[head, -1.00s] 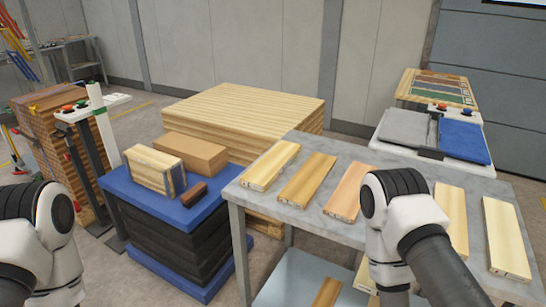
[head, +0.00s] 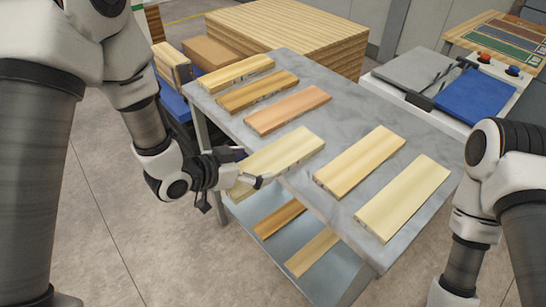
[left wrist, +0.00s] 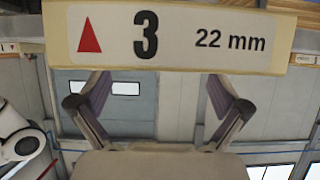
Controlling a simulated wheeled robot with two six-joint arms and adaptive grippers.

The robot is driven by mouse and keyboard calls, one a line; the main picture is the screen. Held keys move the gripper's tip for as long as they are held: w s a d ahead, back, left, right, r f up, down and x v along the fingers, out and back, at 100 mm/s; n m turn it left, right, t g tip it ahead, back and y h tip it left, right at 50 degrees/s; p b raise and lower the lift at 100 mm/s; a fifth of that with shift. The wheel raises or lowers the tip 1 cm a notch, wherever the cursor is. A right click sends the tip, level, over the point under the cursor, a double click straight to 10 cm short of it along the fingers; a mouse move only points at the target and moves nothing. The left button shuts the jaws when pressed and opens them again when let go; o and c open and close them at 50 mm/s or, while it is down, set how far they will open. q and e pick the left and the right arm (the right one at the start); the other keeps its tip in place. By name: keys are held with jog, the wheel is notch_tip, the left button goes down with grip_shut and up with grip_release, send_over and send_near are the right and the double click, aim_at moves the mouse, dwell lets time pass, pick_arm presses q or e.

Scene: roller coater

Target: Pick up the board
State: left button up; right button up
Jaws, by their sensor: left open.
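Several pale and tan boards lie on the grey marbled table (head: 345,125). My left gripper (head: 258,180) is at the table's near left edge, at the near end of a pale yellow board (head: 282,152). In the left wrist view the open, empty fingers (left wrist: 157,92) point at a board end (left wrist: 180,38) marked with a red triangle, "3" and "22 mm". That end shows above the fingers; I cannot tell whether they touch it. To the right lie another yellow board (head: 360,160) and a paler one (head: 403,197). My right arm is at the right; its gripper is out of view.
Farther left on the table are a yellow board (head: 236,73), a tan one (head: 257,91) and a reddish one (head: 288,110). The lower shelf (head: 262,205) holds two boards. A machine with a blue pad (head: 475,97) and a large wood stack (head: 290,35) stand behind.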

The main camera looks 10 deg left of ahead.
aim_at(268, 161)
pick_arm(q)
jog(key=x, duration=0.5)
jog(key=shift+w+d+r, duration=0.1)
jog(key=shift+d, duration=0.05)
jog(key=shift+a+r, duration=0.1)
jog(key=shift+a, duration=0.1)
jog(key=shift+s+a, duration=0.15)
jog(key=shift+s, duration=0.2)
jog(key=c, duration=1.1)
jog(key=shift+w, duration=0.1)
pick_arm(e)
jog(key=shift+w+d+r, duration=0.15)
jog(key=shift+w+d, duration=0.1)
